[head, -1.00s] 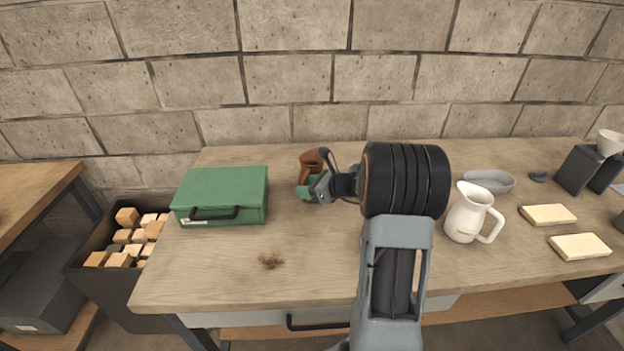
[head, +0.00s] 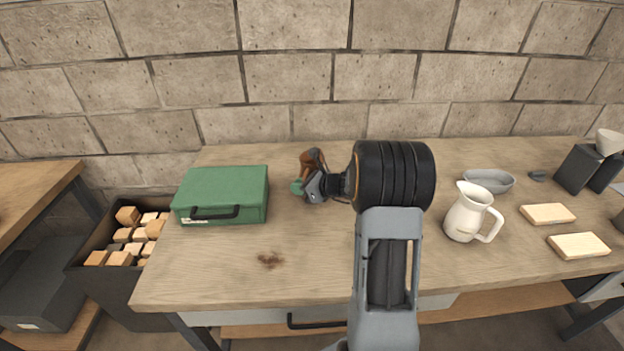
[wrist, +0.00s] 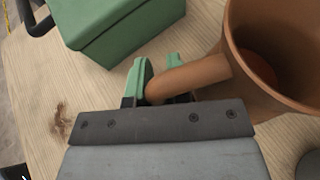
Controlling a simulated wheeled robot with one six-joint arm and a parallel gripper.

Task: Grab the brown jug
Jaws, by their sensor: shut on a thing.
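The brown jug (head: 308,158) stands near the back of the wooden bench, mostly hidden behind my gripper (head: 304,186) in the head view. In the wrist view the jug (wrist: 262,75) fills the upper right, its open mouth toward the camera and its inside empty. Its handle (wrist: 188,78) reaches left between the green fingertips of my gripper (wrist: 156,80). My gripper is shut on the handle. I cannot tell whether the jug's base touches the bench.
A green case (head: 222,193) lies left of the jug. A white pitcher (head: 466,213), a grey bowl (head: 489,181) and two pale wooden blocks (head: 547,213) stand to the right. A dark stain (head: 270,259) marks the front. The bench (head: 225,280) is clear around it.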

